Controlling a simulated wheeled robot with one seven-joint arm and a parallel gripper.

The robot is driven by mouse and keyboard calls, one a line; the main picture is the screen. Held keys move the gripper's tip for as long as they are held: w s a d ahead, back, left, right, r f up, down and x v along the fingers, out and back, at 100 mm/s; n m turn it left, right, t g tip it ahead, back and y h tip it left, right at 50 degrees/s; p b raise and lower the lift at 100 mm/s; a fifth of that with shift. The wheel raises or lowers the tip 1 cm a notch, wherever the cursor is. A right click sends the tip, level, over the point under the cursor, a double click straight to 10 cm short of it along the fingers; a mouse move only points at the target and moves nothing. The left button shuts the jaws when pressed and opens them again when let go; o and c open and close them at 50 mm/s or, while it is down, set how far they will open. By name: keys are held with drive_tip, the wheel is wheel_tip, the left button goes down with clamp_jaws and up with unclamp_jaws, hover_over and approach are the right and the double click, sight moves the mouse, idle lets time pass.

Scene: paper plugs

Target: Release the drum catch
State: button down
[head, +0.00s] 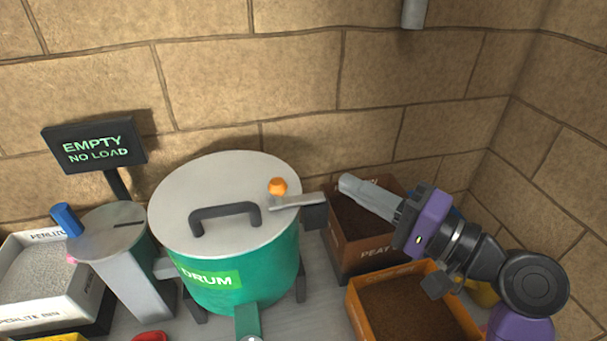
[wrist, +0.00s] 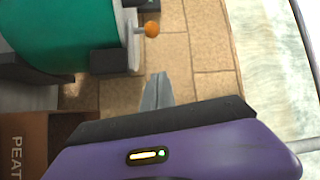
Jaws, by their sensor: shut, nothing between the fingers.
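The green drum (head: 240,270) stands in the middle of the head view with its grey lid (head: 220,175) lying flat on top and a black handle on the lid. The catch is a grey lever (head: 297,202) with an orange knob (head: 278,186), lying over the lid's right edge from a dark block (head: 315,213). My gripper (head: 345,184) is to the right of the catch, apart from it, shut and empty. In the wrist view the shut fingertips (wrist: 158,78) point towards the orange knob (wrist: 152,29), with a gap between. The drum (wrist: 60,30) fills the upper left there.
A peat box (head: 360,255) stands below my gripper, with an orange-rimmed box (head: 365,320) in front. A sign (head: 95,145) reading "EMPTY NO LOAD" and a grey cylinder (head: 135,265) with a blue handle stand left of the drum. A perlite bin (head: 95,300) is far left. A stone wall closes the back.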

sight(297, 197)
drive_tip(key=f+x, duration=0.1)
drive_tip(key=x, duration=1)
drive_tip(key=shift+s+a+r+p, duration=0.1)
drive_tip(key=shift+s+a+p, duration=0.1)
drive_tip(key=shift+s, duration=0.9)
drive_tip(key=shift+s+a+p, duration=0.1)
drive_tip(key=shift+s+p, duration=0.05)
drive_tip(key=shift+s, duration=0.9)
